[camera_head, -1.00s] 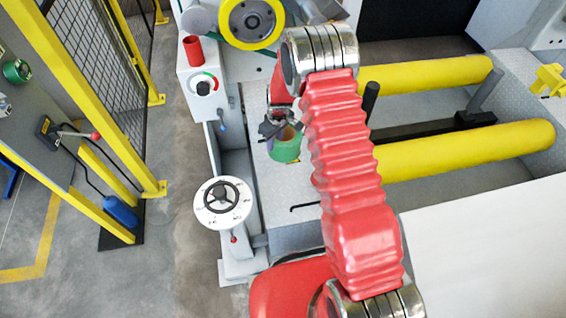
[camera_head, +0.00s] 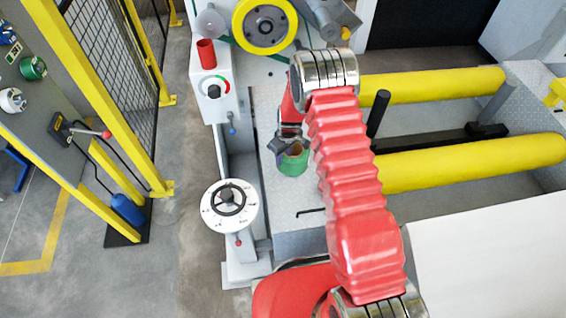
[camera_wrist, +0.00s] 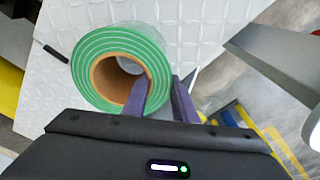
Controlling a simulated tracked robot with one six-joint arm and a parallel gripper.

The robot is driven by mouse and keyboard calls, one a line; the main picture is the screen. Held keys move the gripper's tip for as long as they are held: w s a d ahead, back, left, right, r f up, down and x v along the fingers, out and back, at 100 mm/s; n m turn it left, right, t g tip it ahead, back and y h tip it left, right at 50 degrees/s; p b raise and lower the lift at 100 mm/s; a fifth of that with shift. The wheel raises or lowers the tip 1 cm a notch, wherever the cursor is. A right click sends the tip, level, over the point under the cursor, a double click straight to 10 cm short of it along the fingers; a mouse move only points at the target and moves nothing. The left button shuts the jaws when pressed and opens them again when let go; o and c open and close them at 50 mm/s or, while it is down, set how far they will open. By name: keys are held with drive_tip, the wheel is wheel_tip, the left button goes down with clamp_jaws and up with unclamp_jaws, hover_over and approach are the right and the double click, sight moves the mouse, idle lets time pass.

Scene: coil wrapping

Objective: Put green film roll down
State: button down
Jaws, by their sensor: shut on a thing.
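The green film roll (camera_head: 293,163) has a brown cardboard core and is held by my gripper (camera_head: 284,141) over the grey checker plate (camera_head: 285,215), left of my red-sleeved arm. In the wrist view the roll (camera_wrist: 87,60) shows its green and white wound end and open core. One finger of my gripper (camera_wrist: 160,90) is inside the core and the other is outside, so the jaws are shut on the roll's wall. The light checker plate (camera_wrist: 205,30) lies behind the roll. I cannot tell whether the roll touches the plate.
Two yellow rollers (camera_head: 470,160) and a black upright post (camera_head: 377,113) stand right of my arm. A bent black rod (camera_head: 311,210) lies near the plate's front edge.

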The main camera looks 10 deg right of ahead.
drive_tip(key=shift+f, duration=1.8)
drive_tip(key=c, duration=1.4)
unclamp_jaws()
drive_tip(key=shift+f, duration=0.1)
drive_tip(key=shift+c, duration=0.2)
drive_tip(key=shift+s+d+r, duration=0.15)
drive_tip(key=shift+s+r, duration=0.05)
drive_tip(key=shift+r, duration=1.8)
drive_tip(key=shift+s+d+r, duration=0.15)
drive_tip(key=shift+s+r, duration=0.1)
drive_tip(key=shift+r, duration=1.8)
drive_tip(key=shift+s+d+r, duration=0.15)
drive_tip(key=shift+s+r, duration=0.05)
drive_tip(key=shift+r, duration=1.8)
